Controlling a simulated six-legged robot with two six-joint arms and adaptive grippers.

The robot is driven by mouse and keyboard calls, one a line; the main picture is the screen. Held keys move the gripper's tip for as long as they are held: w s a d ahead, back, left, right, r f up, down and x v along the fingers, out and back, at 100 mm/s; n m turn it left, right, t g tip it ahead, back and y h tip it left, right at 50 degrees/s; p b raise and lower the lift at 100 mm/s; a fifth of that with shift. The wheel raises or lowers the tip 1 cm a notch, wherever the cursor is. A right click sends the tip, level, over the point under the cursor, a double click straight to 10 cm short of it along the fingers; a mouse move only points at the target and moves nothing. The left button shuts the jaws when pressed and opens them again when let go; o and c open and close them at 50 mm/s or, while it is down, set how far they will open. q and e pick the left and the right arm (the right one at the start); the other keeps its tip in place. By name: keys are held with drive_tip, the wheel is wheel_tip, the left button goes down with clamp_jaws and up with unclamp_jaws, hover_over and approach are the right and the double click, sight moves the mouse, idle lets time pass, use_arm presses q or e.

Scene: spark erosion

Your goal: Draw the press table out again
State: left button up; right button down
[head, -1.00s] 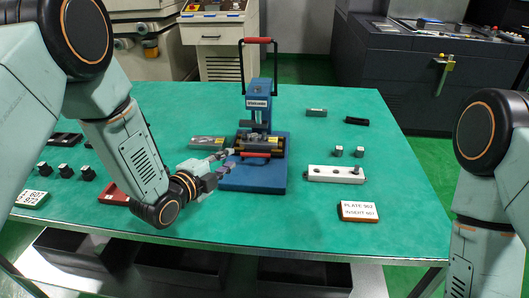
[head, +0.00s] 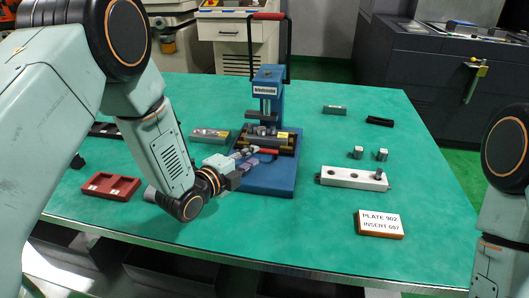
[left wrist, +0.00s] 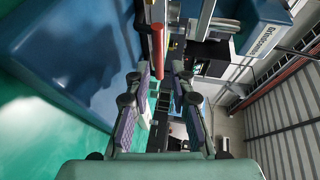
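The blue press (head: 268,92) stands on the green workbench. Its press table (head: 285,145), a dark bed with a yellow label, sits over the blue base (head: 275,180). A short red handle (head: 269,151) is at the table's front; a red bar, seemingly this handle, shows in the left wrist view (left wrist: 157,45). My left gripper (head: 252,157) is at the left front of the press, close to the handle. In the left wrist view its fingers (left wrist: 160,85) are apart, with the red bar's end beyond and between the tips. Contact cannot be told. My right gripper is out of view.
A grey block (head: 210,136) lies left of the press. A white holed rail (head: 353,178), small metal blocks (head: 382,154) and a label plaque (head: 380,223) lie to the right. A red tray (head: 110,186) is near my left arm.

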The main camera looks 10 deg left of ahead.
sight(260, 152)
use_arm(q)
drive_tip(key=x, duration=0.4)
drive_tip(key=shift+w+f+b, duration=0.1)
drive_tip(key=shift+f+b, duration=0.15)
drive_tip(key=shift+b, duration=0.1)
drive_tip(key=shift+w, duration=0.3)
drive_tip(key=shift+w+d, duration=0.45)
drive_tip(key=shift+d, duration=0.05)
drive_tip(key=shift+a, duration=0.15)
drive_tip(key=shift+c, duration=0.4)
clamp_jaws()
